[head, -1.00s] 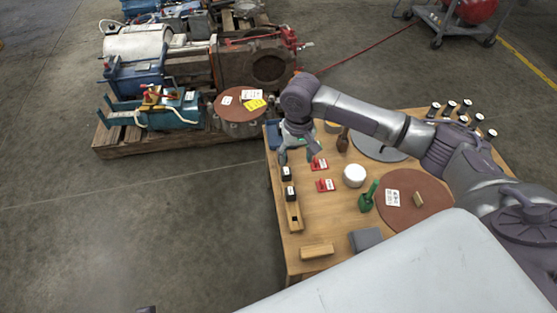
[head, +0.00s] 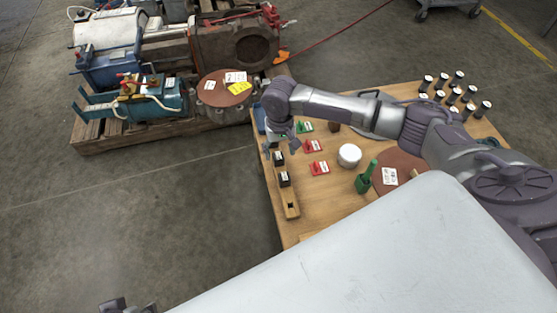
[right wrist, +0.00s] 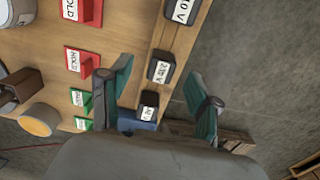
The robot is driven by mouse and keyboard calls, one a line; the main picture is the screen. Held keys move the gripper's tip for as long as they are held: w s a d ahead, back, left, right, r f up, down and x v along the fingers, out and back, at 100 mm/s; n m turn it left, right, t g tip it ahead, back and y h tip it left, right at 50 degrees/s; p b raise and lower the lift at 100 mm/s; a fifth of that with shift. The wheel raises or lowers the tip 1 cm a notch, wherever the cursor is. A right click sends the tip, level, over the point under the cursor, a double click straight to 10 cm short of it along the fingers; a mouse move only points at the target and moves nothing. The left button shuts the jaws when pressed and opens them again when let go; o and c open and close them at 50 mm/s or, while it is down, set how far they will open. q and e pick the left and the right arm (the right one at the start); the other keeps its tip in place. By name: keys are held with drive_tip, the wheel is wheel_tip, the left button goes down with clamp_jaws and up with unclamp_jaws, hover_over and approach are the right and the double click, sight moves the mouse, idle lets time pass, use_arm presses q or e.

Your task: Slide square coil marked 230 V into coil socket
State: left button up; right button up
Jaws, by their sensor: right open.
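Several black square coils with white labels stand in a row on a wooden rail (head: 291,212) along the table's left edge. In the right wrist view, the near coil (right wrist: 182,10) shows "10 V", its label partly cut off. The middle coil (right wrist: 161,70) has a label ending in V, and the far coil (right wrist: 148,106) is too small to read surely. My right gripper (head: 280,146) is open, its fingers (right wrist: 165,92) on either side of the row's far end, holding nothing. A dark square hole shows in the rail's near end. I cannot pick out the coil socket surely.
Red tags (head: 317,168) and green tags (right wrist: 82,99) stand beside the row. A white round tub (head: 349,155) and a green holder (head: 365,180) stand further right. Several black, white-topped cylinders (head: 458,78) fill the back right. A pallet of machinery (head: 160,80) stands beyond open floor.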

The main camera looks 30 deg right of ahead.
sight(279, 156)
drive_tip(key=f, duration=0.1)
drive_tip(key=f+b, duration=0.1)
drive_tip(key=f, duration=0.2)
drive_tip(key=shift+w, duration=0.35)
drive_tip(key=shift+f, duration=0.15)
use_arm(q)
drive_tip(key=shift+w+d+f+t, duration=0.15)
drive_tip(key=shift+w+f+t, duration=0.15)
drive_tip(key=shift+w, duration=0.2)
drive_tip(key=shift+w+d+f+t, duration=0.1)
drive_tip(key=shift+w+f+t, duration=0.1)
drive_tip(key=shift+w+f, duration=0.25)
use_arm(e)
clamp_jaws()
